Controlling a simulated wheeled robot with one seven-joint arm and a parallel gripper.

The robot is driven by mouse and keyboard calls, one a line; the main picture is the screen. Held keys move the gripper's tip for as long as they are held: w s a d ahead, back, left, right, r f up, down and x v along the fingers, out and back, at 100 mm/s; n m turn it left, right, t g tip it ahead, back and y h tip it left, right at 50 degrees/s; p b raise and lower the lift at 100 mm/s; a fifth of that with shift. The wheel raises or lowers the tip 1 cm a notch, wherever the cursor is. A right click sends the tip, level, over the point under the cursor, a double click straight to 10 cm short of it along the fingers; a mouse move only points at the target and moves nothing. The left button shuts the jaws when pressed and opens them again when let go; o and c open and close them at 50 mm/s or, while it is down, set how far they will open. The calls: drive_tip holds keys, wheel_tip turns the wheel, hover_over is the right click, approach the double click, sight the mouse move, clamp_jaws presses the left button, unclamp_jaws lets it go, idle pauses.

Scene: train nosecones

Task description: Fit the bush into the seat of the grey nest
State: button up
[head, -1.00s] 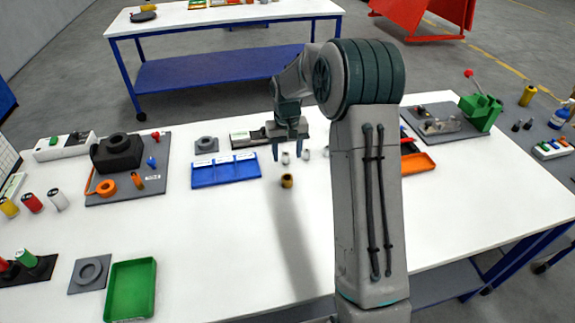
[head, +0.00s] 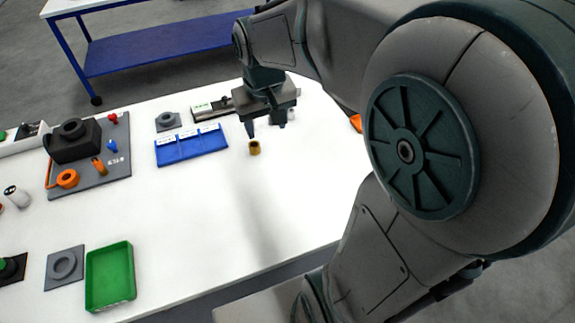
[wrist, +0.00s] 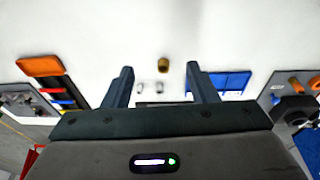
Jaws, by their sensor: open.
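A small brass-coloured bush (head: 254,148) stands upright on the white table, with a dark opening in its top. It also shows in the wrist view (wrist: 163,66), in line with the gap between my fingers. My gripper (head: 266,128) is open and empty, pointing down above and just behind the bush, not visibly touching it. Its two fingers also show in the wrist view (wrist: 160,72). Two grey square plates with raised round rings look like nests: one (head: 167,121) at the back, one (head: 65,266) at front left. I cannot tell which is the task's grey nest.
A blue divided tray (head: 192,147) lies left of the bush. A green tray (head: 109,277) lies at the front left. A grey board (head: 92,177) carries a black block (head: 76,146) and small coloured parts. Two small pale cylinders (wrist: 151,87) stand near the bush. The middle table is clear.

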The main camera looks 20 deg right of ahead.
drive_tip(key=s+t, duration=0.1)
drive_tip(key=s, duration=1)
drive_tip(key=shift+s, duration=0.4)
drive_tip(key=shift+o, duration=0.5)
drive_tip(key=shift+s+a+f, duration=0.1)
drive_tip(key=shift+s+f, duration=0.1)
drive_tip(key=shift+s, duration=0.1)
drive_tip(key=n+g+b, duration=0.1)
drive_tip(key=n+g, duration=0.1)
drive_tip(key=n, duration=2.5)
hover_over(253, 142)
drive_tip(key=s+a, duration=0.1)
drive_tip(key=shift+h, duration=0.3)
drive_tip(key=f, duration=1.8)
drive_tip(key=shift+s+a+f, duration=0.15)
drive_tip(key=shift+s+f, duration=0.05)
drive_tip(key=shift+d+f+p, duration=0.15)
drive_tip(key=shift+d+f, duration=0.05)
drive_tip(key=shift+f, duration=0.7)
drive_tip(key=shift+d+f+p, duration=0.1)
drive_tip(key=shift+d+f, duration=0.1)
drive_tip(key=shift+f, duration=0.7)
drive_tip(key=shift+d+f+p, duration=0.15)
drive_tip(key=shift+d+f, duration=0.05)
drive_tip(key=shift+f, duration=0.7)
drive_tip(key=shift+c, duration=0.4)
